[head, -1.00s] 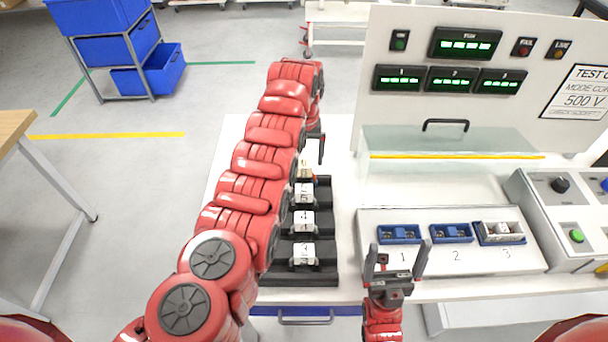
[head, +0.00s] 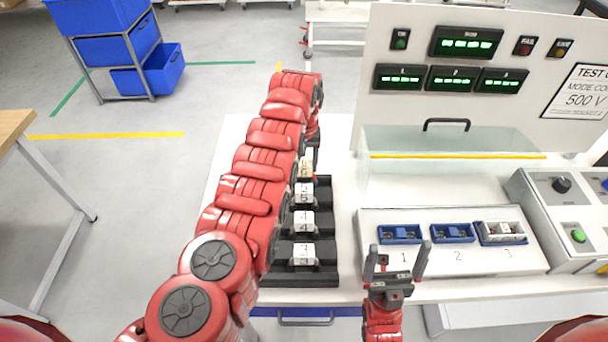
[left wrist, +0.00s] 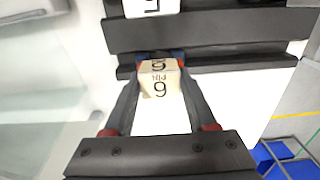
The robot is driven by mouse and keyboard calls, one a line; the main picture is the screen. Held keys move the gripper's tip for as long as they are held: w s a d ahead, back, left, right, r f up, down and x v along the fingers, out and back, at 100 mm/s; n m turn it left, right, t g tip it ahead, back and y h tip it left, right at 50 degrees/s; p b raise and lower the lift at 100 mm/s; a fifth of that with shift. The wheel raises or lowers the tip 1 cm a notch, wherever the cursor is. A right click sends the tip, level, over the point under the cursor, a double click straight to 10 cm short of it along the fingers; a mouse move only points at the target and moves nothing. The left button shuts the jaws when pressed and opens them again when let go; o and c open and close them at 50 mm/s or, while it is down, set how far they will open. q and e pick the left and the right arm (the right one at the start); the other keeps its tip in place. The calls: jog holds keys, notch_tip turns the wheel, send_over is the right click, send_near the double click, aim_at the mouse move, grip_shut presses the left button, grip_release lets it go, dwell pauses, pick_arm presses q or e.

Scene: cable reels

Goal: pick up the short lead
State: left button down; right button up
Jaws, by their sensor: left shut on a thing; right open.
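A cream tagged lead end (left wrist: 160,80), its marking reading like a 6 or 9, is between the fingertips of my left gripper (left wrist: 160,68) in the left wrist view, and the gripper is shut on it. In the head view the cream tag (head: 306,168) shows at the far end of the dark rack, partly hidden by my left arm and gripper (head: 311,158). I cannot tell whether it is lifted off the rack. My right gripper (head: 397,257) is open and empty in front of the test fixture's first socket.
The dark rack (head: 326,262) holds several white-tagged pieces (head: 303,222). To its right is the fixture panel (head: 400,268) with blue sockets (head: 452,232); a white piece (head: 502,231) sits at the third. A clear raised cover (head: 440,180) stands behind it.

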pick_arm(q)
jog(key=shift+r, duration=0.5)
notch_tip(320, 180, up, 13)
jog(key=p, duration=0.3)
jog(key=shift+r, duration=0.2)
jog(key=shift+f, duration=0.1)
